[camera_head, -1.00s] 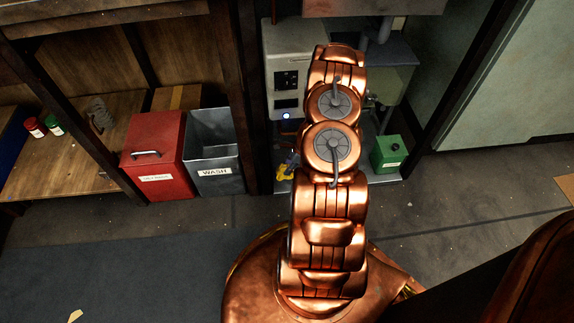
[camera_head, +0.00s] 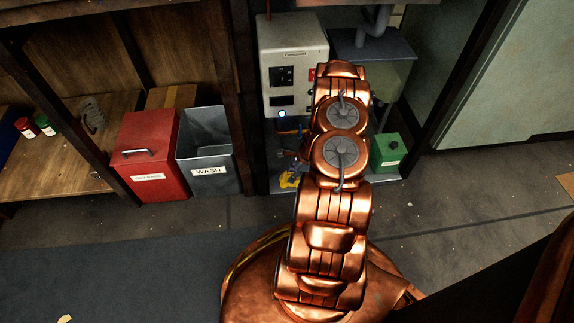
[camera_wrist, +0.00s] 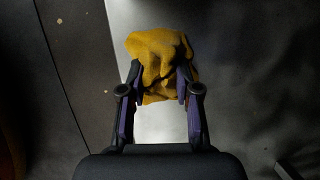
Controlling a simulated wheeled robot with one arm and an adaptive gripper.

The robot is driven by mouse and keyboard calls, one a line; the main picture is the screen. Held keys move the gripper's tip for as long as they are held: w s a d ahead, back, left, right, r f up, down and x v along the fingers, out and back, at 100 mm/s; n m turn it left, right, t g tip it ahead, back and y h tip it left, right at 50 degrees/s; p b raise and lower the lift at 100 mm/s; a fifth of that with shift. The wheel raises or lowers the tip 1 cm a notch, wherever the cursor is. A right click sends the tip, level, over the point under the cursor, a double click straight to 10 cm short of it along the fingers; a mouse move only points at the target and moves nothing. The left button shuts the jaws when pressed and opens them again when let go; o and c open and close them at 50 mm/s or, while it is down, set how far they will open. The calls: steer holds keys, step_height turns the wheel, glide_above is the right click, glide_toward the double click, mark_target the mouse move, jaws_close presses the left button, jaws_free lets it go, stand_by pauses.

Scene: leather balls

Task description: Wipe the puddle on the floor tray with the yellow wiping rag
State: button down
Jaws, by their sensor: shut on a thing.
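The yellow wiping rag (camera_wrist: 155,50) is bunched between the fingers of my gripper (camera_wrist: 160,82) in the wrist view. My gripper is shut on it. In the head view the rag (camera_head: 290,180) shows as a small yellow patch at the front left of the floor tray, left of my arm. My gripper (camera_head: 298,158) is mostly hidden there by my arm. The grey floor tray (camera_head: 383,176) lies under the machine; a pale part of it (camera_wrist: 160,124) shows below the rag in the wrist view. I cannot make out the puddle; whether the rag touches the tray is unclear.
A grey WASH bin (camera_head: 207,160) and a red lidded bin (camera_head: 147,150) stand left of the tray. A green container (camera_head: 387,152) sits at the tray's right. A pale machine (camera_head: 292,65) stands behind, with dark posts either side. The floor in front is clear.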

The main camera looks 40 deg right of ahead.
mark_target(285, 175)
steer(key=shift+s+d, duration=0.25)
steer(key=shift+d, duration=0.15)
steer(key=shift+s+d+f+b, duration=0.1)
steer(key=shift+s+d+b, duration=0.15)
steer(key=shift+b, duration=0.2)
steer(key=shift+w+a, duration=0.5)
steer(key=shift+a, duration=0.2)
steer(key=shift+w+a, duration=0.5)
steer(key=shift+a, duration=0.2)
steer(key=shift+w+a+r+p, duration=0.4)
steer(key=shift+w+a, duration=0.1)
step_height(285, 175, up, 2)
steer(key=shift+r+p, duration=0.2)
steer(key=shift+p, duration=0.4)
steer(key=shift+s+d+r+p, duration=0.1)
steer(key=shift+r+p, duration=1.75)
steer(key=shift+r, duration=0.65)
